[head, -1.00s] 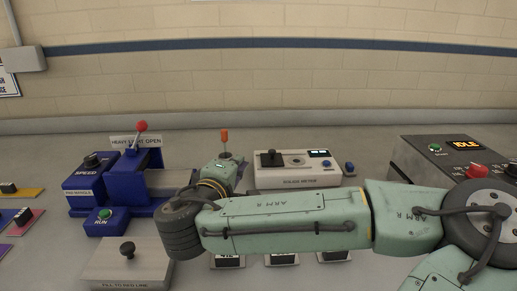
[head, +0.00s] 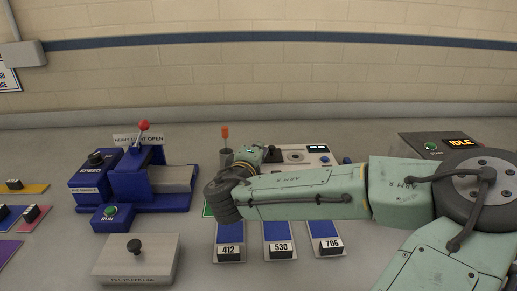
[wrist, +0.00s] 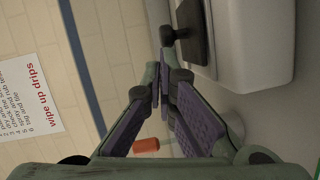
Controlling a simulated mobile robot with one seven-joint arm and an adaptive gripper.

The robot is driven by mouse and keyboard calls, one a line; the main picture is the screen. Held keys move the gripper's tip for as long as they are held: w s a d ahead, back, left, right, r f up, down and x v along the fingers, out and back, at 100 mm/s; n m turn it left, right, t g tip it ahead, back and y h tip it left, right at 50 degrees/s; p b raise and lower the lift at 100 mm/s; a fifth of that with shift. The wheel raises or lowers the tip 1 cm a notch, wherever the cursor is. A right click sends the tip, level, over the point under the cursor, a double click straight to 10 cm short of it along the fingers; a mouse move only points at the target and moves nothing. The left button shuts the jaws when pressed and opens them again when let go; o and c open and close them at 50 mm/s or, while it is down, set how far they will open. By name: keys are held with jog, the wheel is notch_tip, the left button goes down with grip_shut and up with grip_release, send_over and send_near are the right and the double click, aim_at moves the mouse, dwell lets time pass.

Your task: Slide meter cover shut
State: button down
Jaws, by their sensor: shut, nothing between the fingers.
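The white meter (head: 318,157) stands behind my arm in the head view, its left and front parts hidden. In the wrist view its pale body (wrist: 250,45) fills the upper right. The dark sliding cover (wrist: 195,28) carries a black knob (wrist: 181,34). My gripper (wrist: 161,82) is shut and empty, its fingertips close to the knob; I cannot tell whether they touch.
An orange-handled item (head: 225,132) stands in a grey holder left of the meter. Blue cards (head: 281,235) numbered 412, 530 and 706 lie in front. A blue machine with a red-knobbed lever (head: 144,127) stands left, a lidded box (head: 137,262) in front, and the IDLE panel (head: 459,142) right.

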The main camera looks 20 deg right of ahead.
jog(key=shift+f, duration=0.1)
jog(key=shift+d+f+b, duration=0.1)
jog(key=shift+f+b, duration=0.25)
jog(key=shift+b, duration=0.5)
jog(key=shift+d+b, duration=0.4)
jog(key=shift+b, duration=0.35)
jog(key=d, duration=0.2)
jog(key=s+d+b, duration=0.1)
jog(key=d, duration=0.1)
jog(key=s+d+r+b, duration=0.1)
jog(key=d, duration=0.1)
jog(key=shift+s+d, duration=0.1)
jog(key=shift+d, duration=0.1)
jog(key=shift+a, duration=0.1)
